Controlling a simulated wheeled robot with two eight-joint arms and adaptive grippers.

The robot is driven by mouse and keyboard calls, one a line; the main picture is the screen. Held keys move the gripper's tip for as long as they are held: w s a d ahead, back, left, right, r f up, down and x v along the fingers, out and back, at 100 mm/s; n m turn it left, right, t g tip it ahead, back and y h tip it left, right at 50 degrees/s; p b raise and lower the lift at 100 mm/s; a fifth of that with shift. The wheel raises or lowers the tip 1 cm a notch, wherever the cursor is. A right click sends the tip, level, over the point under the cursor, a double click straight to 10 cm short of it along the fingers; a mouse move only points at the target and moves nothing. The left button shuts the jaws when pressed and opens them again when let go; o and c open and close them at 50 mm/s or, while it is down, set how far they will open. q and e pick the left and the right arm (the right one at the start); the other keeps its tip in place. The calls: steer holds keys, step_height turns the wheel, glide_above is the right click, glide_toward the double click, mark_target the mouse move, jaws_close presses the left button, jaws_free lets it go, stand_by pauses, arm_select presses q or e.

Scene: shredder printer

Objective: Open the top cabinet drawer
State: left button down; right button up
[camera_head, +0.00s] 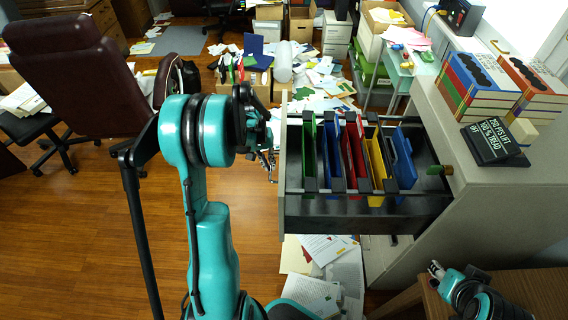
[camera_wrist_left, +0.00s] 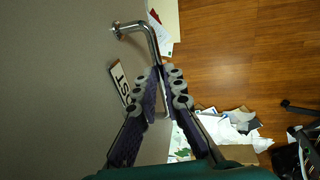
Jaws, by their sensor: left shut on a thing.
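The top cabinet drawer (camera_head: 340,212) is pulled out toward the left in the head view, with coloured folders (camera_head: 352,155) hanging inside. Its light front panel (camera_head: 282,150) faces my left arm. My left gripper (camera_head: 268,158) is at that front. In the left wrist view, the metal bar handle (camera_wrist_left: 152,42) sticks out from the grey drawer front (camera_wrist_left: 60,70), and my left gripper (camera_wrist_left: 164,98) is shut on it. A label plate (camera_wrist_left: 118,82) is beside the handle. My right gripper (camera_head: 437,270) is at the lower right, away from the drawer; its jaw state is unclear.
The cabinet (camera_head: 470,150) carries books (camera_head: 478,88) and a dark sign (camera_head: 492,142) on top. A wooden table (camera_head: 535,295) is below my right gripper. Papers (camera_head: 325,270) lie on the floor beneath the drawer. A brown chair (camera_head: 75,75) stands at left; wooden floor (camera_head: 70,235) is clear nearby.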

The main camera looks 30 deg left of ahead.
arm_select(q)
steer(key=shift+s+a, duration=0.45)
steer(key=shift+a, duration=0.3)
steer(key=shift+s+a, duration=0.4)
steer(key=shift+a, duration=0.35)
steer(key=shift+s+a, duration=0.45)
steer(key=shift+a, duration=0.3)
steer(key=c, duration=1.6)
jaws_free()
steer(key=r, duration=0.4)
steer(key=a+r, duration=0.1)
steer(key=r, duration=0.3)
steer(key=s+a+r, duration=0.1)
steer(key=r, duration=0.2)
steer(key=shift+s+r, duration=0.1)
steer(key=shift+r, duration=0.3)
